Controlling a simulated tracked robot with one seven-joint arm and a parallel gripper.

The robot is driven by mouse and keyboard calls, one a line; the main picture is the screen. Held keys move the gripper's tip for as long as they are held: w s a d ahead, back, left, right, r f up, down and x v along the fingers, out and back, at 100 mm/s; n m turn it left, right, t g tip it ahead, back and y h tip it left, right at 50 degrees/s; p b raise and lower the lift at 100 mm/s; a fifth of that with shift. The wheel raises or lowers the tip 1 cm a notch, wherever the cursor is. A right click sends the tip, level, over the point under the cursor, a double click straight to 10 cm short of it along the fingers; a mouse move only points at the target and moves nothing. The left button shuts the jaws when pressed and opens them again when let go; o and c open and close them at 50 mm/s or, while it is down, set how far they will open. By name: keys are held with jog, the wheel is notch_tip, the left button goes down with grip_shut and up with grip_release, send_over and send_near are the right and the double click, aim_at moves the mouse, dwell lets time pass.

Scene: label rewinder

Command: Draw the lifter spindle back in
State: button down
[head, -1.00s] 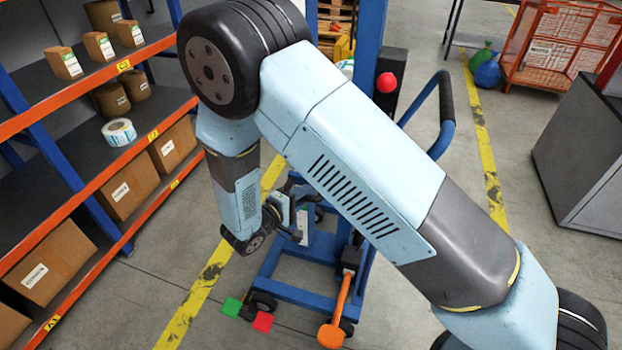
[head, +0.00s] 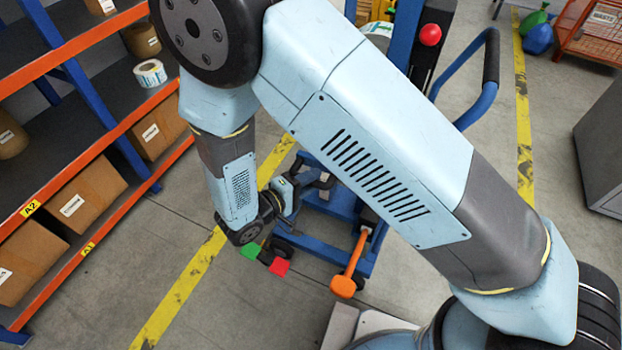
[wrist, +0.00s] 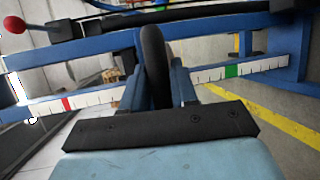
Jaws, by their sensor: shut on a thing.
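The blue lifter (head: 398,45) stands behind my arm, which hides part of it. Its black upright handle (wrist: 155,60) sits between the two fingers of my gripper (wrist: 165,88), and the fingers are shut on it. In the head view my gripper (head: 300,188) is low at the lifter's front, small and partly dark. A white scale (wrist: 200,82) runs across the wrist view behind the fingers, with a red mark (wrist: 66,104) at left and a green mark (wrist: 232,71) at right. I cannot make out the spindle itself.
A red ball knob (head: 430,35) and a blue push handle (head: 484,95) are at the lifter's upper right. Shelving (head: 100,172) stands left. Floor shows right.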

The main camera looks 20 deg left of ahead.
jog(key=c, duration=1.3)
grip_release()
jog(key=shift+s+f, duration=0.25)
jog(key=shift+s, duration=0.05)
jog(key=o, duration=0.3)
jog(key=shift+w+r, duration=0.1)
jog(key=shift+r, duration=0.05)
jog(key=shift+o, duration=0.2)
jog(key=v, duration=1.4)
jog(key=shift+w+d, duration=0.1)
